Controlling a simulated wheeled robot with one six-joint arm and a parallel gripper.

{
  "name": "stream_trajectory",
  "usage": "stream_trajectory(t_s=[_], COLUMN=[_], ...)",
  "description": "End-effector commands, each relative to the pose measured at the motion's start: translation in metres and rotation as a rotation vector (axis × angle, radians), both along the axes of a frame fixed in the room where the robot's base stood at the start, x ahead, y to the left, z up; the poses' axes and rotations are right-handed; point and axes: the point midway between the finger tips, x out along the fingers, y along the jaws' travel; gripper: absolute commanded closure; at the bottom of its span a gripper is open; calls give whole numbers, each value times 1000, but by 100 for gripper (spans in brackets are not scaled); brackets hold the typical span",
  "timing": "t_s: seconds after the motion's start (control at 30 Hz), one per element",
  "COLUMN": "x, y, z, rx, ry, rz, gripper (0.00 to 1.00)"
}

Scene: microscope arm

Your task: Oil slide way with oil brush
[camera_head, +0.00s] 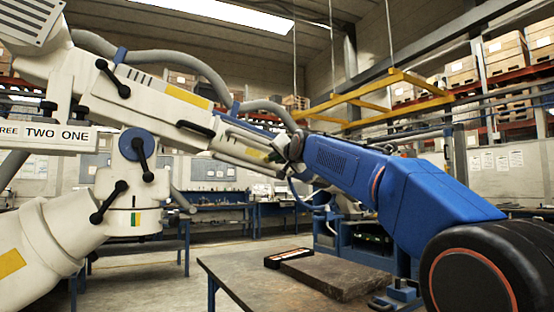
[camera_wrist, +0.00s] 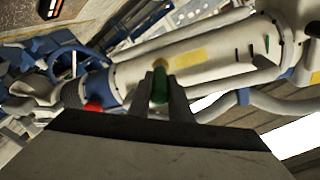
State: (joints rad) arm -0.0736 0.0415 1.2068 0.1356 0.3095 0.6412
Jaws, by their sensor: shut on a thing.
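My gripper (camera_wrist: 160,85) is shut on a green piece (camera_wrist: 160,86), seen between its two fingers in the wrist view. I take it for the oil brush; its bristles cannot be made out. The white microscope arm (camera_wrist: 200,57) with a yellow label lies behind the fingers there. In the head view the microscope arm (camera_head: 150,90) slopes from upper left down to the middle, with black clamp levers. My gripper (camera_head: 274,154) is small beside its lower right end. I cannot tell whether the brush touches it, and the slide way is not clearly distinguishable.
A table (camera_head: 235,272) in the foreground bears a dark slab (camera_head: 335,277) and a black case (camera_head: 288,257) with orange and white marks. Grey hoses (camera_head: 190,62) run along the microscope arm. A yellow frame (camera_head: 375,98) hangs overhead. Workbenches (camera_head: 215,207) stand behind.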

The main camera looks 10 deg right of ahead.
Motion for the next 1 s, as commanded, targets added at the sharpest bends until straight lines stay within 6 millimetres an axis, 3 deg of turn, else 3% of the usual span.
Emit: stream_trajectory(t_s=[0.67, 1.0], x=[8, 0], y=[2, 22], z=[5, 10], rx=[0, 0], ry=[1, -1], rz=[1, 2], gripper=[100, 100])
